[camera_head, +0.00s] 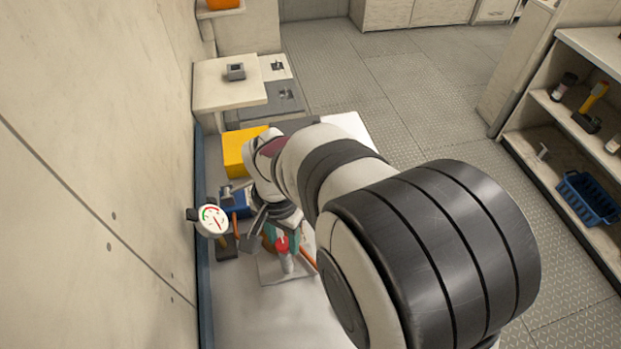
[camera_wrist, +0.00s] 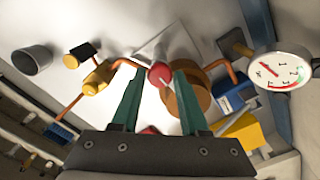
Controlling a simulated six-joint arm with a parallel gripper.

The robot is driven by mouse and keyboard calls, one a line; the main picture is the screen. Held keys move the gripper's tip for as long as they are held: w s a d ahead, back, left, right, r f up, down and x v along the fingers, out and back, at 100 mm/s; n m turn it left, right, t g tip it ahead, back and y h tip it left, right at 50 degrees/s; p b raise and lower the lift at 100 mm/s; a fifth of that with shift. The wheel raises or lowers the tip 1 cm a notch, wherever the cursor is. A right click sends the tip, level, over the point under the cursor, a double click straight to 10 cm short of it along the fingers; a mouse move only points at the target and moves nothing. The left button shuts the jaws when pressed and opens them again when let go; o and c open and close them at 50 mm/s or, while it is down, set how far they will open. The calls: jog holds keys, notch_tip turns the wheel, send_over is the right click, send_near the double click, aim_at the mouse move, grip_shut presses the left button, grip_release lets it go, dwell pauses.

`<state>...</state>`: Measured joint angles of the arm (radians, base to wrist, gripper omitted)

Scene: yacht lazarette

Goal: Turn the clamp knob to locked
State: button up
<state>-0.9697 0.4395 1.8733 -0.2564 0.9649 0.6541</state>
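A red knob (camera_head: 282,244) tops a light post on a pale plate (camera_head: 285,276) on the bench. In the wrist view the red knob (camera_wrist: 160,73) appears between the fingertips. My gripper (camera_wrist: 158,70) has two green fingers, spread apart with a visible gap on either side of the knob. In the head view the gripper is partly hidden by my arm, and its green fingers show just behind the knob. I cannot tell how far the fingertips are from the knob in depth. No lock marking is readable. A second red part (camera_wrist: 150,130) shows lower between the fingers.
A gauge (camera_head: 211,220) stands out near the left wall. A blue box (camera_wrist: 235,92), a yellow box (camera_head: 236,152), a brown round part (camera_wrist: 188,100) and a yellow fitting (camera_wrist: 97,78) on an orange pipe are close by. The bench front (camera_head: 270,325) is clear.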

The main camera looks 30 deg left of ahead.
aim_at(284, 243)
jog(key=o, duration=0.3)
notch_tip(284, 243, up, 16)
jog(key=shift+f, duration=0.15)
jog(key=s+d+f+m+y, duration=0.15)
jog(key=d+m, duration=0.25)
jog(key=d, duration=1.9)
jog(key=s+d+f+m, duration=0.2)
jog(key=s+d+f, duration=0.3)
jog(key=s, duration=0.2)
jog(key=shift+s, duration=0.15)
